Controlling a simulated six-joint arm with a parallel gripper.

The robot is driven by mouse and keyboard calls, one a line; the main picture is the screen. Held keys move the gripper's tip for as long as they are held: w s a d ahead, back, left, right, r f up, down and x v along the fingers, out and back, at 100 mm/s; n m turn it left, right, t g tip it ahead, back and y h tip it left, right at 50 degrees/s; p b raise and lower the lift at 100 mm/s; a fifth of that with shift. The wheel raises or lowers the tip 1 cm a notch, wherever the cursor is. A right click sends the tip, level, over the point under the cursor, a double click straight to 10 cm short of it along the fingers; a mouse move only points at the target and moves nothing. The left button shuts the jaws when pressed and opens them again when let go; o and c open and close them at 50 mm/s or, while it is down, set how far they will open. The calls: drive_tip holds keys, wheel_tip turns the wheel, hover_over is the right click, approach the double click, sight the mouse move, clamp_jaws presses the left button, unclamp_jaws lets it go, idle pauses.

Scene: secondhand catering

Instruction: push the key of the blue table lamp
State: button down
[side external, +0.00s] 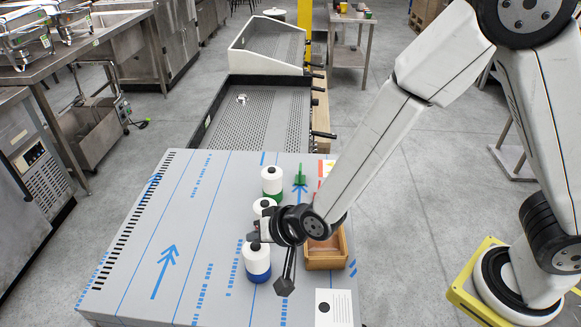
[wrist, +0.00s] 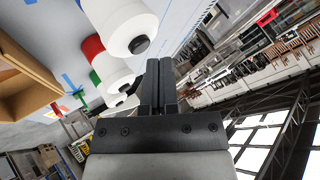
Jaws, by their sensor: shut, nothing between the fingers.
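The blue table lamp (side external: 257,262) is a white cylinder on a blue base, upright at the front of the worktop. Its small dark key (wrist: 139,45) sits on the end of the white body (wrist: 118,18) in the wrist view. My gripper (wrist: 160,62) is shut and empty, its fingertips just right of the key in that view; I cannot tell whether they touch. In the side view my gripper (side external: 252,237) is by the lamp's top, partly hiding its surroundings. A green-based lamp (side external: 272,180) and another white lamp (side external: 264,205) stand behind.
The worktop (side external: 170,215) is pale with blue stripes and arrows, clear on the left. An open wooden box (side external: 326,262) lies right of the blue lamp, under my arm. A white card (side external: 340,310) lies at the front right. A small green object (side external: 300,178) stands farther back.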

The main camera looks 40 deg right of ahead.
sight(258, 247)
drive_tip(key=shift+r, duration=2.95)
